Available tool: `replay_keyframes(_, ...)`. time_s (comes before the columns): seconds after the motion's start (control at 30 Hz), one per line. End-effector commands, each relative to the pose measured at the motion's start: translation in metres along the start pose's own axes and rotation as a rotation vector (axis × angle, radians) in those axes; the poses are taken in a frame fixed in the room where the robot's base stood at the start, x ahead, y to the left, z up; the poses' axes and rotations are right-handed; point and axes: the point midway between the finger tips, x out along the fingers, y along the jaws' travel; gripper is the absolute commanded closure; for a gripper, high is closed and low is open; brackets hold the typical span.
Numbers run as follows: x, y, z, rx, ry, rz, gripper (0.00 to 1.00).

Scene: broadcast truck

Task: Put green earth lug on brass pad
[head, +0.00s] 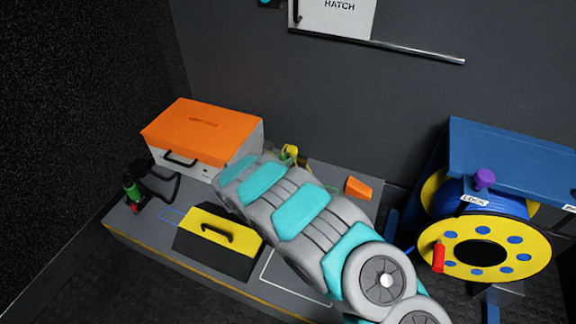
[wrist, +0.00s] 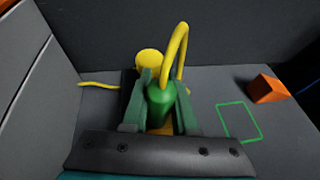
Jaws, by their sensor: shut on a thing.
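In the wrist view my gripper (wrist: 161,92) is shut on the green earth lug (wrist: 160,103), which sits between its two fingers. A yellow cable (wrist: 181,45) arcs up from behind the lug. A small brass-coloured patch (wrist: 159,130) shows just below the lug between the fingers. I take it for the brass pad, but most of it is hidden and I cannot tell whether the lug touches it. In the head view my arm hides the gripper and lug; a yellow piece (head: 290,152) shows just beyond the arm.
A yellow cylinder (wrist: 150,62) stands behind the lug. An orange wedge (wrist: 268,89) and a green outlined square (wrist: 239,121) lie to the right. An orange-lidded case (head: 203,130), a yellow-topped black box (head: 222,232) and a green-and-black item (head: 131,190) stand left. A cable reel (head: 484,250) stands right.

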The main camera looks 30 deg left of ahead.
Motion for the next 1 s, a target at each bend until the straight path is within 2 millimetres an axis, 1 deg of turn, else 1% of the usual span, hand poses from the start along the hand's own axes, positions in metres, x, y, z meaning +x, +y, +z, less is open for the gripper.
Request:
replay_keyframes(0.2, 0.011, -0.001, -0.03, -0.001, 0.002, 0.0, 1.0)
replay_keyframes(0.23, 0.013, 0.0, -0.031, 0.0, 0.002, 0.0, 1.0)
replay_keyframes(0.33, 0.017, 0.001, -0.033, 0.0, 0.001, 0.0, 1.0)
replay_keyframes(0.57, 0.017, 0.0, -0.031, 0.0, 0.0, 0.0, 1.0)
replay_keyframes(0.67, 0.018, 0.0, -0.034, 0.0, 0.0, 0.0, 1.0)
replay_keyframes(0.7, 0.018, 0.0, -0.035, 0.0, 0.0, 0.0, 0.72)
replay_keyframes(0.93, 0.018, 0.0, -0.034, 0.001, 0.0, 0.0, 0.47)
replay_keyframes(0.97, 0.018, 0.0, -0.034, 0.0, 0.0, 0.0, 0.44)
replay_keyframes(1.0, 0.018, 0.0, -0.034, 0.001, 0.0, 0.0, 0.44)
